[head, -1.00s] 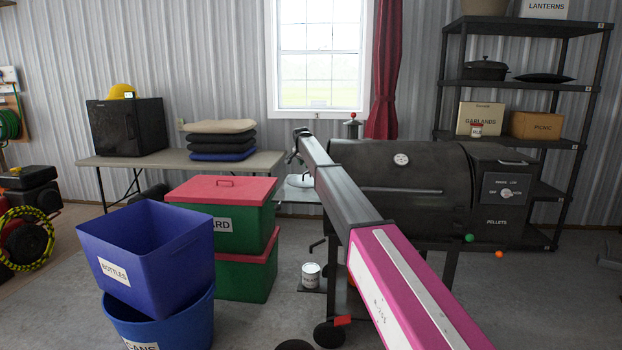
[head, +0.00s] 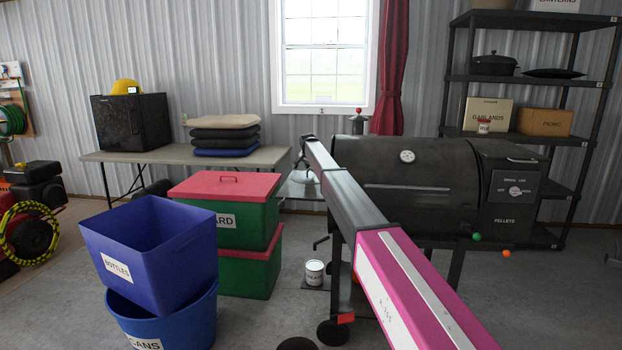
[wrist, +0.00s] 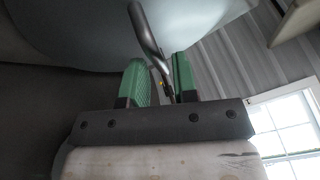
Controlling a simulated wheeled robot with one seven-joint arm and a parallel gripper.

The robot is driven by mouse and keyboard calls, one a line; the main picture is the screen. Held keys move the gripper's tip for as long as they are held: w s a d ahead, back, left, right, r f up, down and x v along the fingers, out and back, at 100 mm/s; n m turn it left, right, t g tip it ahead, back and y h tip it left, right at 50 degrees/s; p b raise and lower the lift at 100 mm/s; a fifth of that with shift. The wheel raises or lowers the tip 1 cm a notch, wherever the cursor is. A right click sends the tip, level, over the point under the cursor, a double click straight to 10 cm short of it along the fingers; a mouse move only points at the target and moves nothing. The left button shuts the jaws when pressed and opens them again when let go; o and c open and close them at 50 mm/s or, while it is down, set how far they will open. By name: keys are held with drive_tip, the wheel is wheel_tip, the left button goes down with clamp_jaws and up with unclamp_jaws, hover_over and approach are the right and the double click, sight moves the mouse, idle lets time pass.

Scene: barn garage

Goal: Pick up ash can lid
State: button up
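The ash can lid (head: 304,177) is a pale grey-white disc at the grill's left side shelf, small in the head view. In the wrist view the lid's broad face (wrist: 150,28) fills the top, with its curved metal handle (wrist: 146,34) reaching down between my two green fingers. My gripper (wrist: 161,72) is around the handle, with a gap visible beside the left finger, so it looks open. In the head view my gripper (head: 303,158) is just above the lid, small and partly hidden by my arm.
The black pellet grill (head: 410,180) stands right of the lid. Red-topped green bins (head: 230,220) and blue bins (head: 150,255) stand to the left. A table (head: 270,156) with folded cushions is behind, and a metal shelf rack (head: 590,125) is at right.

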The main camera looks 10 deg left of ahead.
drive_tip(key=shift+x, duration=1.25)
drive_tip(key=shift+c, duration=0.2)
clamp_jaws()
